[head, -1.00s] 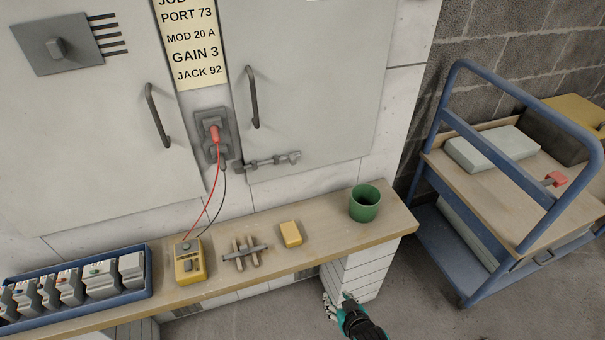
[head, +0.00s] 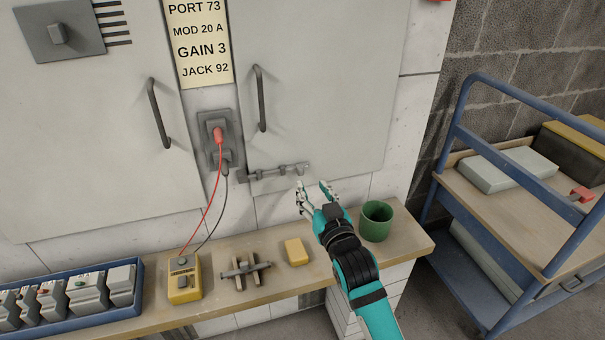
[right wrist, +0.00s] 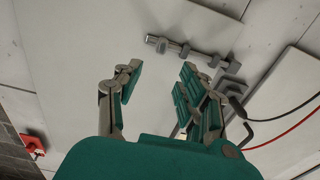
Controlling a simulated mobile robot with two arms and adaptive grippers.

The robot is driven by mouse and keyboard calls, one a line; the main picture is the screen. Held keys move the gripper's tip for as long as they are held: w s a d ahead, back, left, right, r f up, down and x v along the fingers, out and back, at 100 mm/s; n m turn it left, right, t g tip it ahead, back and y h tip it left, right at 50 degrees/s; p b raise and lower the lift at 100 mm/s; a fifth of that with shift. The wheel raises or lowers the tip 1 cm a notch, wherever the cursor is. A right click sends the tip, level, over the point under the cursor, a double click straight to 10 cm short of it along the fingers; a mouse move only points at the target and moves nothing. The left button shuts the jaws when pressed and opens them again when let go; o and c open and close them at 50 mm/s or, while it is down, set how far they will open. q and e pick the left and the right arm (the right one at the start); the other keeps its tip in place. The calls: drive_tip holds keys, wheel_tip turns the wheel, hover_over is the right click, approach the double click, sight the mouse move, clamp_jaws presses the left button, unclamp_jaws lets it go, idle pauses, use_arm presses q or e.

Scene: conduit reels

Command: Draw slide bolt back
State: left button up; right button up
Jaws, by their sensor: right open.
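The slide bolt (head: 274,172) is a grey metal bar in brackets, low on the right cabinet door (head: 320,80). It also shows in the right wrist view (right wrist: 190,50), beyond my fingers. My right gripper (head: 314,187) is open and empty, just to the right of and below the bolt, apart from it. In the right wrist view my right gripper (right wrist: 158,85) has its two fingers spread, with only the pale panel between them. My left gripper is in neither view.
Red and black leads run from the meter to a socket (head: 217,130). A blue cart (head: 460,200) stands right.

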sight(301, 170)
drive_tip(key=b+x, duration=0.1)
drive_tip(key=x, duration=0.7)
drive_tip(key=shift+w, duration=0.2)
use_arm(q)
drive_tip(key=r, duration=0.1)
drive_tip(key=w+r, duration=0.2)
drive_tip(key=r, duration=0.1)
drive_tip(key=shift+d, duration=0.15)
use_arm(e)
clamp_jaws()
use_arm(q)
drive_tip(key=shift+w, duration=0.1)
